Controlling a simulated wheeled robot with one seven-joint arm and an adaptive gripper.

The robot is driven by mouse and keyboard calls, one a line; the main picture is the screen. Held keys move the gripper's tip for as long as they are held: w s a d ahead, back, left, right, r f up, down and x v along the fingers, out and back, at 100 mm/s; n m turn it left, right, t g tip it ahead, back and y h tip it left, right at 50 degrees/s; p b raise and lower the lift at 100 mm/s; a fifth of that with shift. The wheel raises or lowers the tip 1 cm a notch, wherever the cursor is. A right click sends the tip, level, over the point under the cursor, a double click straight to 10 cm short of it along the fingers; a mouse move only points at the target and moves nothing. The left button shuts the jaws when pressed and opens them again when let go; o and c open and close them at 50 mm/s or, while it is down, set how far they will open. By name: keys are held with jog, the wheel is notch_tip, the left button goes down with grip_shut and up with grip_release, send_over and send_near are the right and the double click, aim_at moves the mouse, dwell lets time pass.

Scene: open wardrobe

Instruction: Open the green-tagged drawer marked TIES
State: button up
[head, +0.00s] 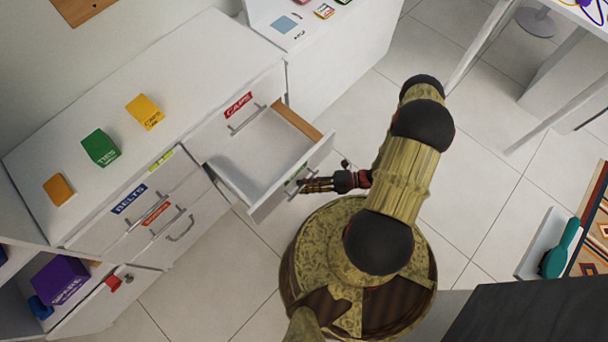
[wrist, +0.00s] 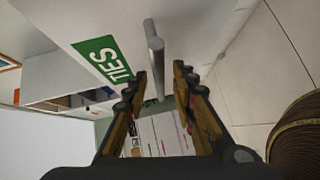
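The TIES drawer (head: 248,165) is pulled well out of the white dresser in the head view, and its inside looks empty. Its green tag marked TIES (wrist: 101,60) shows on the drawer front in the wrist view. The grey bar handle (wrist: 155,50) stands off that front beside the tag. My gripper (head: 312,185) is at the drawer front in the head view. In the wrist view my gripper (wrist: 161,76) has its fingers apart, with the handle bar between them, nearer the left finger. I cannot tell if either finger touches the bar.
Drawers tagged CAPS (head: 238,105) and BELTS (head: 129,199) are shut beside it. Green (head: 101,148), yellow (head: 145,112) and orange (head: 59,189) boxes stand on the dresser top. A green brush (head: 560,248) lies at the right. Tiled floor (head: 478,205) is free right of my arm.

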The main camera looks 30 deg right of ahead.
jog(key=v, duration=1.1)
jog(key=shift+s+d, duration=0.1)
